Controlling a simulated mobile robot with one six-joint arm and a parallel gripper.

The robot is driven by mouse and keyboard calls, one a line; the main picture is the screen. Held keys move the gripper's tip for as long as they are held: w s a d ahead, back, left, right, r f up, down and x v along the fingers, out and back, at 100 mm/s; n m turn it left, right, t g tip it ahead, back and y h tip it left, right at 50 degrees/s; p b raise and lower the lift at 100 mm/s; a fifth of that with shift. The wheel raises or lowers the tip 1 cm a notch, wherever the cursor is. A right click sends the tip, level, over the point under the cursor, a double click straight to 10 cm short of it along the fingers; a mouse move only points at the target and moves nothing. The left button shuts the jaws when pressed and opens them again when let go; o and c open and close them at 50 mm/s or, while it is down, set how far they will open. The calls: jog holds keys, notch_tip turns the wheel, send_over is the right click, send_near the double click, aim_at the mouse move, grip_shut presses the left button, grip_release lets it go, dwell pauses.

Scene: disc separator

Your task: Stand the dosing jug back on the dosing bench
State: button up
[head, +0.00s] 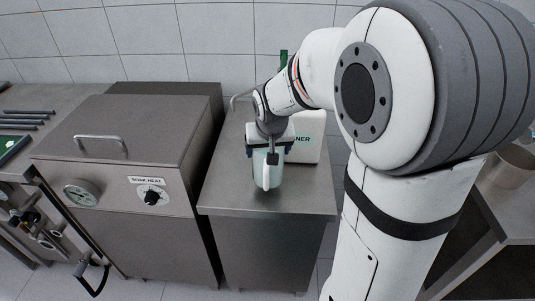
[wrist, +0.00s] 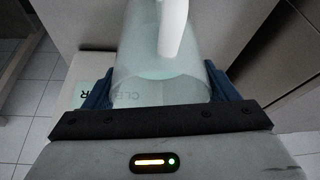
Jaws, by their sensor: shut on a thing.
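The dosing jug (wrist: 137,50) is a clear, pale-tinted vessel with a white handle. My gripper (wrist: 165,88) is shut on it, with the blue finger pads on either side of its body. In the head view the jug (head: 262,172) hangs below my gripper (head: 268,148), over the steel bench (head: 265,201). I cannot tell whether its base touches the bench top. A pale liquid-like tint shows inside the jug in the wrist view. My gripper hides part of the jug in the head view.
A white cleaner container (head: 308,136) stands on the bench just behind and right of the jug. A steel soak-heat tank (head: 128,140) with a lid handle, gauge and knob stands to the left. The front of the bench top is clear.

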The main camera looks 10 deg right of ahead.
jog(key=shift+f, duration=1.75)
jog(key=shift+f, duration=0.1)
jog(key=shift+f+b, duration=0.15)
jog(key=shift+b, duration=0.2)
jog(key=o, duration=1)
jog(key=shift+r+p, duration=0.3)
jog(key=shift+p, duration=0.05)
jog(key=v, duration=1.1)
jog(key=s+f+n+g, duration=0.1)
jog(key=s+f+g, duration=0.15)
jog(key=s, duration=1.45)
jog(key=r+p, duration=0.2)
jog(key=p, duration=0.1)
jog(key=r+p, duration=0.1)
jog(key=shift+d+r+t+p, duration=0.25)
jog(key=shift+d+r+p, duration=0.05)
jog(key=shift+d+r, duration=0.05)
